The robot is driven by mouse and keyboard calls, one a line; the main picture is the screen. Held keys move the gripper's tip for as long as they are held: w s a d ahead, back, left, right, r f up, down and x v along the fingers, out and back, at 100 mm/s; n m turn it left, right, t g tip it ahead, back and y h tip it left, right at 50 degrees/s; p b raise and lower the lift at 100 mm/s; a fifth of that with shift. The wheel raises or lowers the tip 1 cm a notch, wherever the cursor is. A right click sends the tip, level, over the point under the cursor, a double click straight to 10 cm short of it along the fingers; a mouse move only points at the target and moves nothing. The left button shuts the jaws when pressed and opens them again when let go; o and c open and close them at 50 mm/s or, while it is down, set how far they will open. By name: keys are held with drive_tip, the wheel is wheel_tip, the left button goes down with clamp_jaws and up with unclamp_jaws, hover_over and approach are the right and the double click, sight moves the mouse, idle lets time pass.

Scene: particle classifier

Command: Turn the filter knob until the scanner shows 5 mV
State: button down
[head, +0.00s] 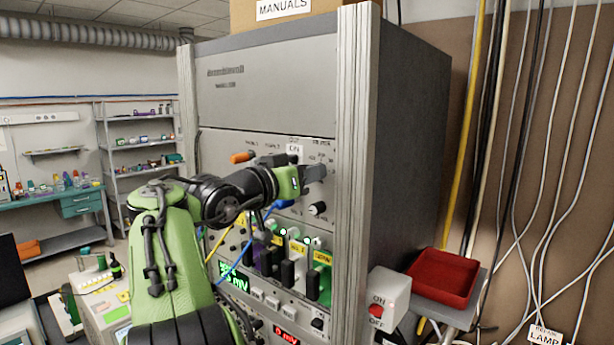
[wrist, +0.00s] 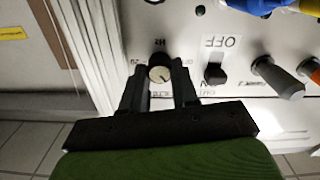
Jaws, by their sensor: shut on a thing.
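My gripper (wrist: 158,75) has its two dark fingers on either side of a small black knob with a pale cap (wrist: 160,74), which I take as the filter knob. Small markings, one like "Hz", surround it. In the head view my gripper (head: 308,180) is at the upper instrument panel, and its fingers hide the knob. A green display (head: 233,276) low on the rack ends in "mV"; its digits are partly hidden by my arm. A red display (head: 286,336) below reads about "0 mV". I cannot tell which one is the scanner's.
Another black knob (head: 317,208) sits below my gripper. An OFF switch (wrist: 215,74) and a grey lever (wrist: 277,78) stand beside the held knob. Blue and yellow cables cross the lower panel. An ON/OFF box (head: 388,295) and a red tray (head: 444,278) are at right.

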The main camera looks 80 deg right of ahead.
drive_tip(key=shift+m+b, duration=1.35)
drive_tip(key=shift+m, duration=2.15)
drive_tip(key=c, duration=0.8)
unclamp_jaws()
drive_tip(key=shift+c, duration=0.2)
